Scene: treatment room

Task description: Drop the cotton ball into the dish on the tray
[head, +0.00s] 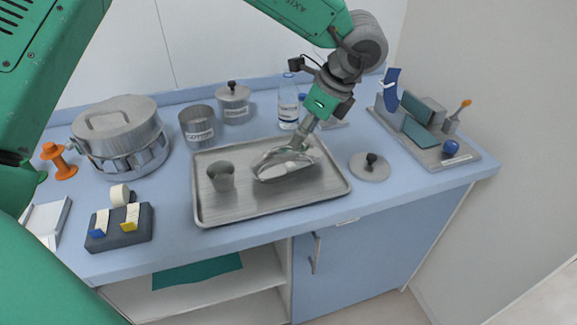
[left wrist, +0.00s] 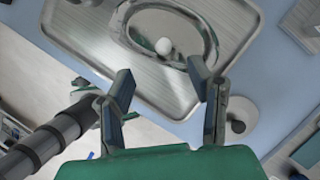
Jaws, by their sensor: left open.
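The metal tray (head: 240,207) lies on the blue counter, and the oval metal dish (head: 272,175) rests on it right of the middle. In the left wrist view, the white cotton ball (left wrist: 164,46) lies inside the dish (left wrist: 140,22), near its lower side. My left gripper (head: 299,138) is above the far side of the dish and hides part of it. In the left wrist view, its two fingers (left wrist: 160,80) are spread with nothing between them, and the ball is beyond the gap. My right gripper is not in view.
A small metal cup (head: 222,178) stands on the tray, left of the dish. Behind are an open metal canister (head: 197,124), a lidded canister (head: 233,103) and a bottle (head: 288,103). A loose lid (head: 370,168) lies right of the tray. A grey holder (head: 425,130) stands further right.

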